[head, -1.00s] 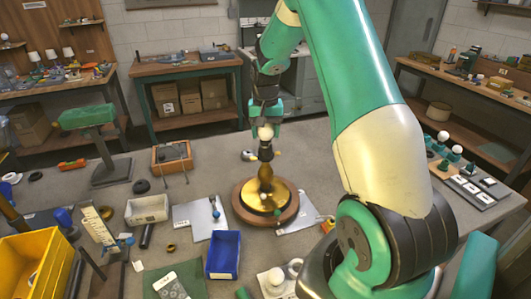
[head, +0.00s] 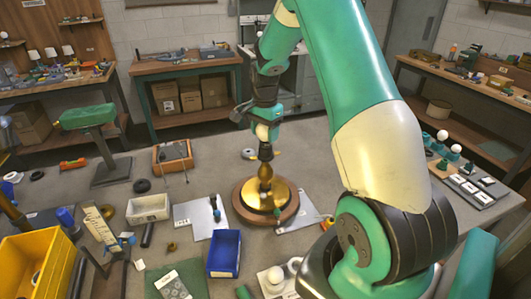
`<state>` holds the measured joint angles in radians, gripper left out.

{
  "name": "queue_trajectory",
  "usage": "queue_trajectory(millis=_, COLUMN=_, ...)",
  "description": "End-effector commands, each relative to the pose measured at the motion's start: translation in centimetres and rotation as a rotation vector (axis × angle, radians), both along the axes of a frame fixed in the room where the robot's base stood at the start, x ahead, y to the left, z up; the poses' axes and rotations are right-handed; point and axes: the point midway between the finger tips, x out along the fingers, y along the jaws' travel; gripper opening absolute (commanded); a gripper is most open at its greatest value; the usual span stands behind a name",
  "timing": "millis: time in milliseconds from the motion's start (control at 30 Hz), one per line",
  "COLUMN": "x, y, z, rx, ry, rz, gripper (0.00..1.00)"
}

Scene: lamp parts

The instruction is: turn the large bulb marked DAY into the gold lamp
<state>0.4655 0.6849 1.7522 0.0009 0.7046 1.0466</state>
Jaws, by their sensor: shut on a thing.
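The gold lamp (head: 265,190) stands upright on a round wooden base (head: 238,207) in the middle of the table, with a dark socket (head: 265,151) at its top. A white bulb (head: 262,132) is right above the socket. My gripper (head: 264,120) points down and is shut on this bulb from above. The bulb's lower end is at or just above the socket; I cannot tell whether it is inside. No DAY marking is readable at this size.
A blue bin (head: 223,254), a white bin (head: 148,209) and a yellow crate (head: 32,262) stand left of the lamp. More white bulbs (head: 442,135) stand in a rack at the right. Another white bulb (head: 275,275) is near the front. A wooden box (head: 172,156) is at the back left.

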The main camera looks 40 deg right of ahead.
Motion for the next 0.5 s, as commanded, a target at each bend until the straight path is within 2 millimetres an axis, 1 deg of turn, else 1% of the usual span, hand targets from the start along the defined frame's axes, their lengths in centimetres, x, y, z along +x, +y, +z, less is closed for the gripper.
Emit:
queue_trajectory(millis=33, x=-0.18, y=0.12, z=-0.29, rx=0.004, ry=0.007, rz=-0.007, gripper=0.41)
queue_trajectory(millis=300, x=-0.17, y=0.11, z=-0.28, rx=0.004, ry=0.007, rz=-0.022, gripper=0.41)
queue_trajectory(millis=367, x=-0.16, y=0.11, z=-0.26, rx=0.004, ry=0.007, rz=-0.071, gripper=0.41)
queue_trajectory(millis=500, x=-0.11, y=0.09, z=-0.27, rx=0.003, ry=0.008, rz=-0.291, gripper=0.41)
